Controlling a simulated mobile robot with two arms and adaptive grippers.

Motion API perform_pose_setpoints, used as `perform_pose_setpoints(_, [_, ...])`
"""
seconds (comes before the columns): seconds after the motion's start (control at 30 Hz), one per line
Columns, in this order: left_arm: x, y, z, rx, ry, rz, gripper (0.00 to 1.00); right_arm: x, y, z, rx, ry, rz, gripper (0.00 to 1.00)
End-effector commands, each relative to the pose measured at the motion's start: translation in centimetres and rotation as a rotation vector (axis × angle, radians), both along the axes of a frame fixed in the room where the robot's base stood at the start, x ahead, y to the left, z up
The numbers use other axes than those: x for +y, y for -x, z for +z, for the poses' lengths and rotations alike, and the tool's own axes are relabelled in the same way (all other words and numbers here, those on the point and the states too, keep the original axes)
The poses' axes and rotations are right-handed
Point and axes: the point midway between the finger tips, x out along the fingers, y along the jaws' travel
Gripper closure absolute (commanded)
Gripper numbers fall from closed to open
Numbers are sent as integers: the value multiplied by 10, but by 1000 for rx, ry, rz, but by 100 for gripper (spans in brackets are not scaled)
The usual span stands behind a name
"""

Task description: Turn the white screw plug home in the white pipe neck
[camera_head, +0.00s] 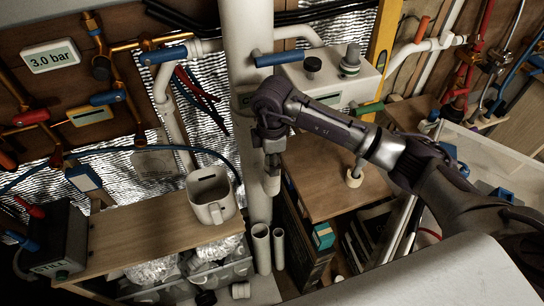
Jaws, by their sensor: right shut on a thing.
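My right gripper (272,157) points down in front of the thick white upright pipe, near the left edge of a wooden top. It is shut on a small white piece, which I take to be the white screw plug (272,184); the fingers hide its upper part. I cannot tell if the plug touches anything below it. A short white round stub (354,179) stands on the wooden top to the right, under my forearm. It may be the white pipe neck, but I cannot tell for sure. My left gripper is not in view.
The thick white pipe (246,40) rises close behind the gripper. A white mug (211,196) stands on a wooden shelf (135,238) to the left. A white box (335,80) with knobs is behind my arm. Bare wooden top (315,190) lies right of the gripper.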

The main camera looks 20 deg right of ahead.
Motion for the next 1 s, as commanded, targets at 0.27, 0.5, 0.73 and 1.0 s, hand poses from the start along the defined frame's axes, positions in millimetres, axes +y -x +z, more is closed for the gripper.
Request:
perform_pose_setpoints(0.27, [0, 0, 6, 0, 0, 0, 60, 0, -1, 1, -4, 0, -100, 33])
perform_pose_setpoints(0.5, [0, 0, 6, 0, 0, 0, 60, 0, -1, 1, -2, 0, -98, 29])
perform_pose_setpoints(0.73, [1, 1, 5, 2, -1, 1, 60, 0, -1, 12, -2, 0, -97, 29])
perform_pose_setpoints(1.0, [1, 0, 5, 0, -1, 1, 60, 0, -1, 68, -6, -2, -96, 29])
